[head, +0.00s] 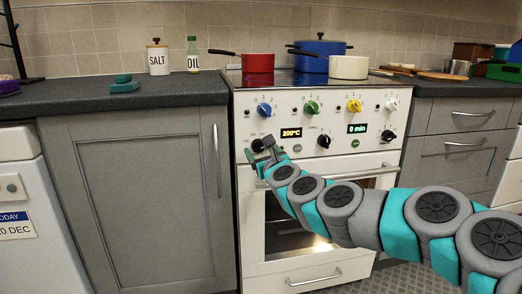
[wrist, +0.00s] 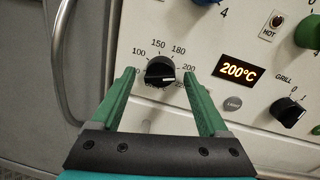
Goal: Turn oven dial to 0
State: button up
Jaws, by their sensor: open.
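The oven dial (wrist: 160,71) is a black round knob on the white oven front, with a ring of numbers around it. Its pale mark seems to point to the right side, on the higher numbers. It also shows in the head view (head: 258,145), left of the lit display (wrist: 240,70), which reads 200°C. My gripper (wrist: 159,75) is open, with one green finger on each side of the dial in the wrist view. The fingertips appear apart from the knob; the depth gap is hard to tell. In the head view my gripper (head: 262,151) is close in front of the panel.
A black grill dial (wrist: 288,112) is to the right. Blue (head: 264,109), green (head: 311,107) and yellow (head: 354,105) hob knobs sit above. The oven handle bar runs below my gripper. A red pot (head: 258,68) and other pots stand on the hob.

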jog(key=shift+w, duration=0.25)
jog(key=shift+r, duration=0.1)
grip_shut()
dwell(0.5)
